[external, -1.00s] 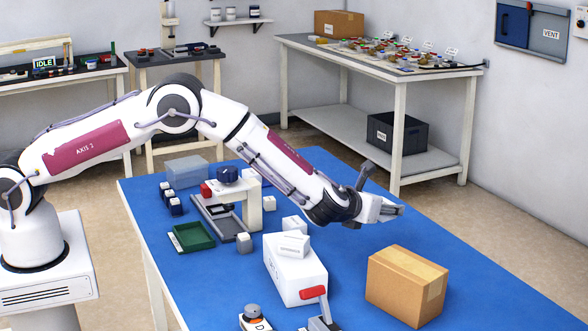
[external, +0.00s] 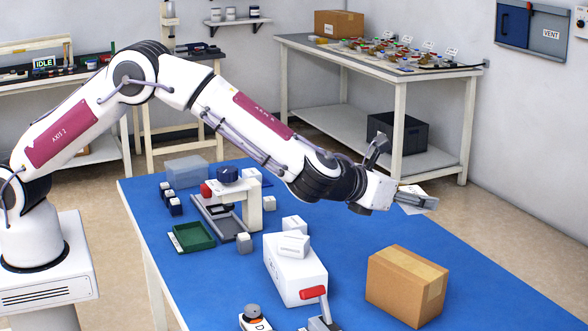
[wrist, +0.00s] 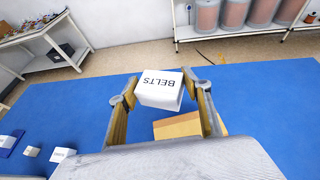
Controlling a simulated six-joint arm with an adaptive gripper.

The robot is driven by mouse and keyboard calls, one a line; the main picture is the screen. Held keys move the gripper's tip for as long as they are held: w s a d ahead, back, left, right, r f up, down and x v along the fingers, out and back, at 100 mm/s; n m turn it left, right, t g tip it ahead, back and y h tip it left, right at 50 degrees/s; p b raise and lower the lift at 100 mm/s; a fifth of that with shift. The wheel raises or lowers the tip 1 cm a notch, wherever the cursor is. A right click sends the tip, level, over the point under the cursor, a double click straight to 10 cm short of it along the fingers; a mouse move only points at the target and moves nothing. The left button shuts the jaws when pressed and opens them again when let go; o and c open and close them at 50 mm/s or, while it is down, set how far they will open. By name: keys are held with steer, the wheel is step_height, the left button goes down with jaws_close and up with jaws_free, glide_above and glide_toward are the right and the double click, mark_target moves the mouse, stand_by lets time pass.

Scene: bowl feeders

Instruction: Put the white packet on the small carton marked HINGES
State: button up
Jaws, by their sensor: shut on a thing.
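My gripper (external: 420,198) is shut on a white packet (external: 414,208) above the right side of the blue table. In the wrist view the packet (wrist: 160,92) sits between the two fingers and its label reads BELTS, upside down. A small white carton (external: 293,245) with a printed label lies on a larger white box (external: 297,278), to the left of and below my gripper. Its print is too small to read, so I cannot tell whether it says HINGES.
A brown taped carton (external: 407,287) stands at the right, below my gripper. A red-handled device (external: 318,308) is at the front. A white press-like stand (external: 250,203) and a green tray (external: 192,236) are on the left. The blue table's far right is clear.

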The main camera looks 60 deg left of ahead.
steer(key=shift+s+d+m+h, duration=0.4)
steer(key=shift+s+d+h, duration=0.15)
steer(key=shift+d, duration=0.45)
steer(key=shift+s+d+m+h, duration=0.45)
steer(key=shift+s+d, duration=0.2)
steer(key=shift+d, duration=0.3)
glide_above(408, 263)
steer(key=shift+f, duration=3.1)
steer(key=shift+d+f, duration=0.1)
steer(key=shift+f, duration=1.75)
steer(key=shift+f, duration=0.15)
steer(key=o, duration=1.1)
steer(key=shift+o, duration=0.4)
